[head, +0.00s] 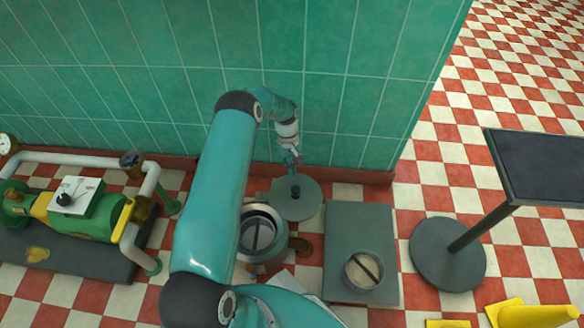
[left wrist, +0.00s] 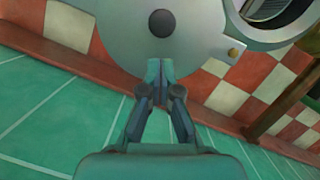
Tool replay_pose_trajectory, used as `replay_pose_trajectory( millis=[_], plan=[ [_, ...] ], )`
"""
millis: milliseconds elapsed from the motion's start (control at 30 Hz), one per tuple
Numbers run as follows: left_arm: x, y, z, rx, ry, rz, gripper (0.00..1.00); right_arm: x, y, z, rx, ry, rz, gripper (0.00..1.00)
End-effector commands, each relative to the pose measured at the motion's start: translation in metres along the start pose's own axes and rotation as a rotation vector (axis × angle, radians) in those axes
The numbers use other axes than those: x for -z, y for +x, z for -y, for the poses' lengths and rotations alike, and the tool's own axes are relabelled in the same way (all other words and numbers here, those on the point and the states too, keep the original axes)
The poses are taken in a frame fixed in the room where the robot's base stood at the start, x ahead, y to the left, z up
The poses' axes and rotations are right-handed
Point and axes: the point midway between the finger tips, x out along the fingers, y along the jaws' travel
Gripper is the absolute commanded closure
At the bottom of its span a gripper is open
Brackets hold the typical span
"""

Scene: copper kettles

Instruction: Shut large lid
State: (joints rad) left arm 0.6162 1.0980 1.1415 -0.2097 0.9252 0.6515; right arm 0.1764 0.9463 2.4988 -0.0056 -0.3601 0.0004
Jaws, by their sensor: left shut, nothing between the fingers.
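The large lid (head: 297,204) is a flat grey disc with a dark round knob. It lies beside the mouth of the round kettle (head: 277,254), toward the wall, so the opening is uncovered. The left wrist view shows the lid (left wrist: 110,25) close up, with the kettle's rim (left wrist: 238,22) at the upper right. My left gripper (head: 293,163) is shut and empty at the lid's wall-side edge. In the left wrist view its fingertips (left wrist: 160,70) overlap that edge; I cannot tell whether they touch. My right gripper is not in view.
A green tiled wall (head: 300,95) stands close behind the lid. A grey slab (head: 358,225) with a small round pot (head: 363,270) is right of the kettle. A green pump (head: 80,215) with white pipes is at left. A dark-topped stand (head: 447,254) is at right.

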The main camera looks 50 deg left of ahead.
Motion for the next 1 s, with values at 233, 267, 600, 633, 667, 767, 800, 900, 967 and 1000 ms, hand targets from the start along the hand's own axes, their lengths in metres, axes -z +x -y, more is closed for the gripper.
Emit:
replay_pose_trajectory(
  millis=[233, 267, 600, 633, 667, 767, 800, 900, 967, 1000],
  plan=[
    [0.0, 0.046, 0.0, 0.001, 0.0, 0.002, 1.0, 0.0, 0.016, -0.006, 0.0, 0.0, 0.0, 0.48],
    [0.0, 0.049, 0.0, 0.001, 0.0, 0.001, 1.0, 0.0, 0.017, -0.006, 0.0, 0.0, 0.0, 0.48],
    [-0.001, 0.061, -0.001, 0.0, 0.001, 0.0, 1.0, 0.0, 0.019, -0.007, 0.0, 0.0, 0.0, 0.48],
    [-0.001, 0.061, -0.001, 0.0, 0.001, -0.001, 1.0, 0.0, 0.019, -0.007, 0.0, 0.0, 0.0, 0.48],
    [-0.001, 0.061, -0.001, 0.0, 0.001, 0.0, 1.0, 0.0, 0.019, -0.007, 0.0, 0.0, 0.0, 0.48],
    [-0.001, 0.061, -0.001, 0.0, 0.001, 0.0, 1.0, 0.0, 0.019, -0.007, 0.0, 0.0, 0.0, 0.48],
    [-0.001, 0.061, -0.001, 0.0, 0.002, 0.0, 1.0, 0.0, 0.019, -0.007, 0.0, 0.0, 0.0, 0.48],
    [-0.002, 0.061, -0.001, 0.001, 0.007, 0.0, 1.0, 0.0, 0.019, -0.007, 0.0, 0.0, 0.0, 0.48],
    [-0.002, 0.061, -0.001, 0.003, 0.014, 0.0, 1.0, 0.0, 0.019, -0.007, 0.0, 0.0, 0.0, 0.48],
    [-0.003, 0.061, -0.001, 0.004, 0.021, 0.0, 1.0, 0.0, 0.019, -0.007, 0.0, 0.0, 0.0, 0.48]
  ],
)
